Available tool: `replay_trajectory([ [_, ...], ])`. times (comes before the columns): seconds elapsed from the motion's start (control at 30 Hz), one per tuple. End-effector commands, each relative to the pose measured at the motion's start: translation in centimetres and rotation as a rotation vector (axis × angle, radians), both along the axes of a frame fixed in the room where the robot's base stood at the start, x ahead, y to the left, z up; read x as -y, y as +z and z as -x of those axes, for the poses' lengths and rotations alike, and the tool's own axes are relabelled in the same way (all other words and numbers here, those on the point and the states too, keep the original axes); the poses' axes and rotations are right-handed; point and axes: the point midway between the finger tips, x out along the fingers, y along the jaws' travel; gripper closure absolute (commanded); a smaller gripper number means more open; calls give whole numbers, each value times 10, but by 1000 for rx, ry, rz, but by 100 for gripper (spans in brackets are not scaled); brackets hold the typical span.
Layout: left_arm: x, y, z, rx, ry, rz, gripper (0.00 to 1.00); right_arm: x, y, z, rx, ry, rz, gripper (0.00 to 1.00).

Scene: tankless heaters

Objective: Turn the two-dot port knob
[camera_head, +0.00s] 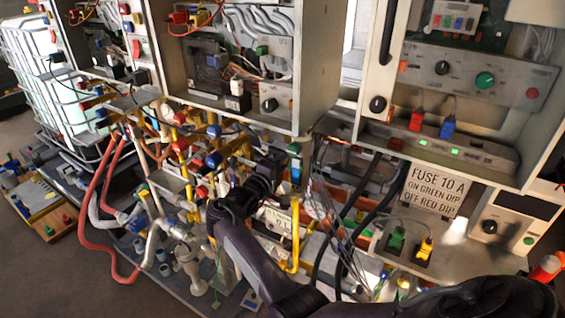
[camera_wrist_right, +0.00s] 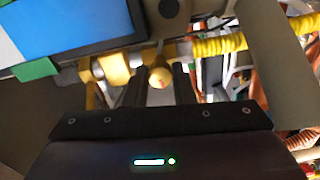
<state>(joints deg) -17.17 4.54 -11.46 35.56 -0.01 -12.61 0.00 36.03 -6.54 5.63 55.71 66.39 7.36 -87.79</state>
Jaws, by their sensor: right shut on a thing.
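My right gripper (camera_head: 268,165) reaches into the crowded pipes and valves below the middle cabinet. In the right wrist view, its two dark fingers (camera_wrist_right: 160,88) are on either side of a small round yellow knob (camera_wrist_right: 160,76), and the gripper is shut on it. The knob has a small reddish mark on its face; I cannot make out two dots. In the head view the gripper and arm hide the held knob. My left gripper is not in view.
Yellow pipes (camera_head: 295,235), red hoses (camera_head: 92,200) and black cables (camera_head: 350,225) crowd around the arm. The middle cabinet (camera_head: 310,70) hangs just above the gripper. A sign (camera_head: 436,189) about a fuse stands at the right. Grey floor (camera_head: 30,270) is open at the left.

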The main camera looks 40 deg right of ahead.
Motion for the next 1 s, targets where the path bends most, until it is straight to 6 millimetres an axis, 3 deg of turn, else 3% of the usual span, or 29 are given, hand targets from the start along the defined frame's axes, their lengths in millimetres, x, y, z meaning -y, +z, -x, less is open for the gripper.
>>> replay_trajectory([
  [0.1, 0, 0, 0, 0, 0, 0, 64, 0, 0, 0, 1, 2, 0, 100],
  [0.13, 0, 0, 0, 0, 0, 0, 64, 0, 0, 0, 1, 2, 0, 73],
  [0.27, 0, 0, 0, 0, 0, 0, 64, 0, 0, 0, 1, 1, 0, 56],
  [0.63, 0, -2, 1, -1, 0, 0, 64, -6, -1, 2, 1, 2, -1, 55],
  [1.0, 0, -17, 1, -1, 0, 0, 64, -61, -2, 24, 2, 3, -1, 55],
])
